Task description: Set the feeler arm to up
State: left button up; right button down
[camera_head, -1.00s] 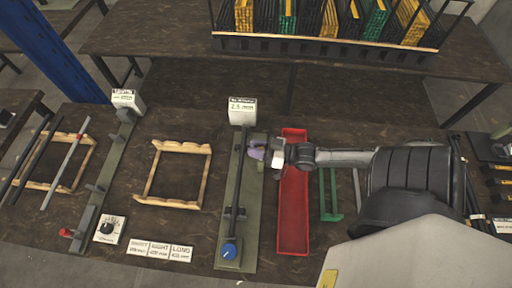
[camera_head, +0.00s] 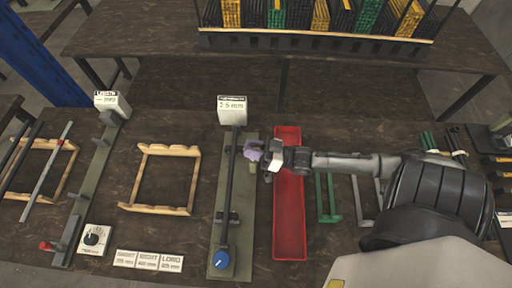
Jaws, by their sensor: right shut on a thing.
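A long green-grey gauge fixture (camera_head: 248,205) lies on the table with a dark rod (camera_head: 228,183) along it. It has a blue knob (camera_head: 220,259) at its near end and a white display (camera_head: 232,108) reading about 2.5 mm at its far end. My right gripper (camera_head: 253,151) reaches in from the right and is shut at the fixture's upper right side. What it grips seems to be the feeler arm, which is small and mostly hidden by the fingers, so its position cannot be told. My left gripper is not in view.
A red tray (camera_head: 289,235) lies just right of the fixture, under my right arm. A wooden frame (camera_head: 131,186) and another fixture with a red knob (camera_head: 46,246) are to the left. Label plates (camera_head: 148,260) lie in front. A rack of rods (camera_head: 320,42) stands behind.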

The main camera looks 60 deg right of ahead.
jog(key=c, duration=1.3)
grip_release()
jog(key=shift+c, duration=0.2)
jog(key=o, duration=0.4)
jog(key=shift+c, duration=0.2)
notch_tip(320, 180, up, 4)
jog(key=shift+p, duration=0.75)
jog(key=s+d+r+p, duration=0.3)
jog(key=s+r, duration=0.4)
jog(key=s, duration=0.4)
jog(key=shift+d, duration=0.4)
